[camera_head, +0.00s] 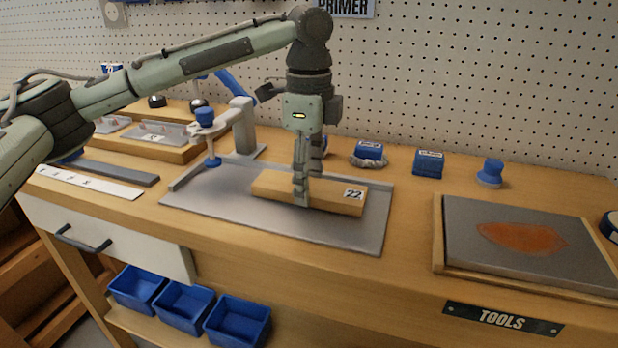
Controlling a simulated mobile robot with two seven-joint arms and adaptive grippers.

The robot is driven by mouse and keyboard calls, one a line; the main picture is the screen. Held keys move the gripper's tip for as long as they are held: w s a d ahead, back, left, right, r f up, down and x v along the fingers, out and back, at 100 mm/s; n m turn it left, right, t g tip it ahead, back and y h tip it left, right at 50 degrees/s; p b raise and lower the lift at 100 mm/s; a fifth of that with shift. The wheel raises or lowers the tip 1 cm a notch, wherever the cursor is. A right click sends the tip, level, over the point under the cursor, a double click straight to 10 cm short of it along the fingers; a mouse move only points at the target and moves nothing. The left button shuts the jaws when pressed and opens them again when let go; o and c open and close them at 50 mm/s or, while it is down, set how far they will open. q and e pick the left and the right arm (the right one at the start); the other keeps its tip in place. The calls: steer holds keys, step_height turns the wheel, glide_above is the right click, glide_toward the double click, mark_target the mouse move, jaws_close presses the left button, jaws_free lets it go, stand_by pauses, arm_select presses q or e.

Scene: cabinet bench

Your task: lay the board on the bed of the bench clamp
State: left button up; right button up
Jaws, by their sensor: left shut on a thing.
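The board (272,190) is a light wooden block with a "22" label at its right end. It lies along the grey metal bed (330,234), or very close above it; I cannot tell whether it touches. My left gripper (301,200) points down with its fingers shut on the board near the middle, hiding a strip of it. The bench clamp (240,128) stands at the bed's back left corner, with a grey arm, a blue knob and a blue-footed screw over the bed, left of the board. My right gripper is not in view.
A framed grey plate with an orange patch (522,237) lies at the right. Blue items (429,163) stand along the back. A white ruler (90,182) and a dark bar (115,172) lie at the left. Blue bins (237,322) sit below. The bed's front is clear.

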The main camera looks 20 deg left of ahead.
arm_select(q)
steer(key=shift+f, duration=0.2)
steer(key=o, duration=1.2)
steer(key=shift+r, duration=0.15)
step_height(320, 180, up, 12)
